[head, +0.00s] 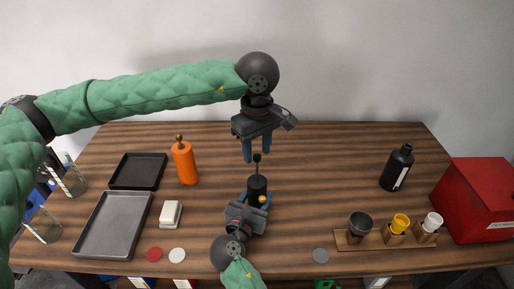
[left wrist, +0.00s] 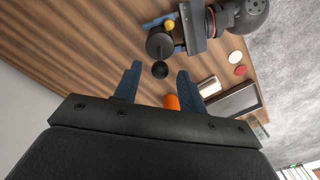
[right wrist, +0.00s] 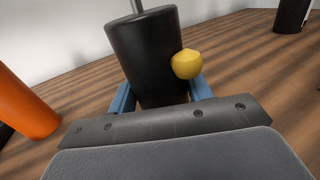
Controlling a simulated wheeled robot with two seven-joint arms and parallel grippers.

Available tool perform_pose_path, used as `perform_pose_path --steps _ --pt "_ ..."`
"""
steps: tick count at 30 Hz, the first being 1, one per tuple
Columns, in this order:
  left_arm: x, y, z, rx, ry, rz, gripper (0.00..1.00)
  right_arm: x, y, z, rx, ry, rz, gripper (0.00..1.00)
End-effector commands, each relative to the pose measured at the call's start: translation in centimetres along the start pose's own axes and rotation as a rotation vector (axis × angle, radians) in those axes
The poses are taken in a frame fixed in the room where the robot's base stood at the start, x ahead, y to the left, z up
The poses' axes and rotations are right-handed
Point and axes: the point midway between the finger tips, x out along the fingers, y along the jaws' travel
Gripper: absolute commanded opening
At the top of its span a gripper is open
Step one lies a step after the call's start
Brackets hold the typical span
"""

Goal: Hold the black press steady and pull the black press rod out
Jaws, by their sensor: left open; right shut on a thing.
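The black press (head: 257,185) stands upright near the middle of the table, with a yellow knob (right wrist: 187,64) on its side. The black press rod (head: 257,168) sticks up from its top and ends in a black ball knob (left wrist: 160,69). My right gripper (head: 257,197) is shut around the press body; the right wrist view shows its blue fingers (right wrist: 160,97) on both sides. My left gripper (head: 257,152) is open and empty above the press. In the left wrist view its fingers (left wrist: 157,75) show on either side of the rod knob, apart from it.
An orange bottle (head: 185,163), a white block (head: 171,213), a black tray (head: 118,181) and a grey tray (head: 88,247) lie left. A wooden rack (head: 375,243) with cups, a black bottle (head: 395,171) and a red box (head: 478,200) stand right. The table's back middle is clear.

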Motion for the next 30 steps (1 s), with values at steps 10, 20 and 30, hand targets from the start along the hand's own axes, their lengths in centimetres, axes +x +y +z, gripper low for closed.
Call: perform_pose_path --steps 10,20,30 --pt "-3.8 0.0 0.0 0.0 0.001 0.003 0.41 0.0 0.0 -0.3 -0.002 0.004 0.0 0.07" --pt "-9.8 0.0 0.0 0.0 0.001 0.002 0.41 0.0 0.0 -0.3 -0.002 0.003 0.0 0.07" --pt "-12.0 0.0 0.1 0.0 0.0 0.0 0.41 0.0 0.0 -0.3 -0.002 0.003 0.001 0.07"
